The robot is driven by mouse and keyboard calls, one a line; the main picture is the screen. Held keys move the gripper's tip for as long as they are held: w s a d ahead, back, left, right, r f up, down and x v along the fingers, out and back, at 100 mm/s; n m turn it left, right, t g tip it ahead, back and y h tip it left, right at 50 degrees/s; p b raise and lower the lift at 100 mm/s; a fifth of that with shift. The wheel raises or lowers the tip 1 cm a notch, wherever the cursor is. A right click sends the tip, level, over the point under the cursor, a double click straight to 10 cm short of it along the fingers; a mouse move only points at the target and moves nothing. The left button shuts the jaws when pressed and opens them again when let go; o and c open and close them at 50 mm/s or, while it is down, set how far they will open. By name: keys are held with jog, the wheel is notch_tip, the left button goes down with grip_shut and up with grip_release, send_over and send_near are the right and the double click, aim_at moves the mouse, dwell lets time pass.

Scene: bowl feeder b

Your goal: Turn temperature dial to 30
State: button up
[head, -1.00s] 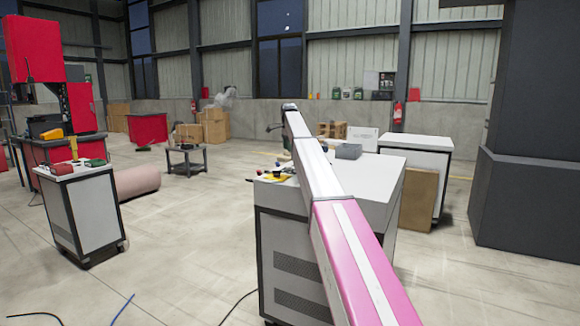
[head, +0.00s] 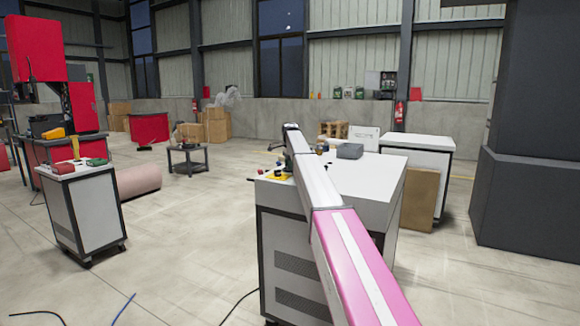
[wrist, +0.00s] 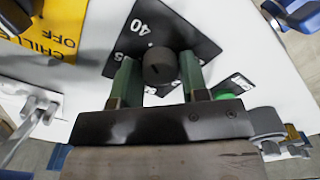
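The temperature dial is a dark round knob (wrist: 160,66) on a black plate (wrist: 172,28) with white numbers, "40" and part of another, in the wrist view. My gripper (wrist: 160,82) has two green fingers, one on each side of the knob. A gap shows between the left finger and the knob and between the right finger and the knob, so it looks open around it. The pointer's setting is too unclear to read. In the head view my arm hides the dial.
A yellow plate (wrist: 62,22) reading "CHILLE" and "OFF" lies left of the dial. A small green part (wrist: 222,97) sits to the right. In the head view the white cabinet (head: 375,185) carries a grey box (head: 349,151). A second cabinet (head: 85,210) stands left.

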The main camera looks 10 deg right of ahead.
jog(key=c, duration=0.5)
jog(key=shift+o, duration=0.3)
jog(key=shift+n, duration=0.3)
jog(key=n, duration=0.5)
jog(key=shift+n, duration=0.3)
jog(key=n, duration=1.1)
jog(key=shift+n, duration=0.3)
jog(key=n, duration=0.5)
jog(key=shift+n, duration=0.4)
